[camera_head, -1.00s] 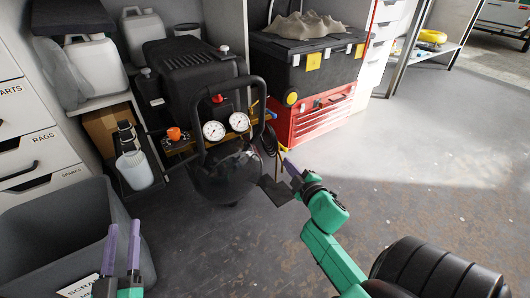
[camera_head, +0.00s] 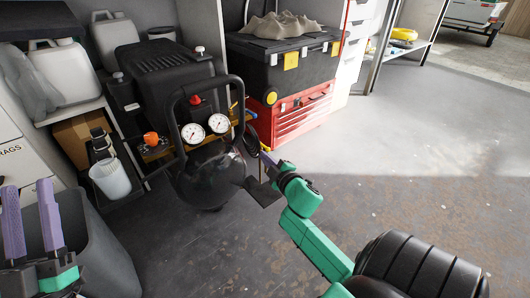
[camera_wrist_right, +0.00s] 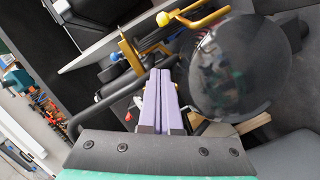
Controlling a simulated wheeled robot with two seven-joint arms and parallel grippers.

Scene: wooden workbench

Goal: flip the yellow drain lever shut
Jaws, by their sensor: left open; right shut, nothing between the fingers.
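The black air compressor (camera_head: 208,172) stands left of centre in the head view. A small yellow piece (camera_head: 265,148), perhaps the drain lever, shows beside my right fingertips; its angle cannot be made out. My right gripper (camera_head: 267,157) is shut and empty, to the right of the compressor's tank. In the right wrist view its lilac fingers (camera_wrist_right: 160,80) lie together beside the round dark tank (camera_wrist_right: 240,65). That view also shows a yellow bar with a yellow ball end (camera_wrist_right: 164,18); I cannot tell whether this is the lever. My left gripper (camera_head: 30,215) is open and empty at lower left.
Two gauges (camera_head: 206,129) and a red knob (camera_head: 195,99) sit on the compressor. A red toolbox (camera_head: 303,113) with a black case (camera_head: 290,62) on top stands behind my right gripper. A dark bin (camera_head: 105,255) is at lower left. The floor to the right is clear.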

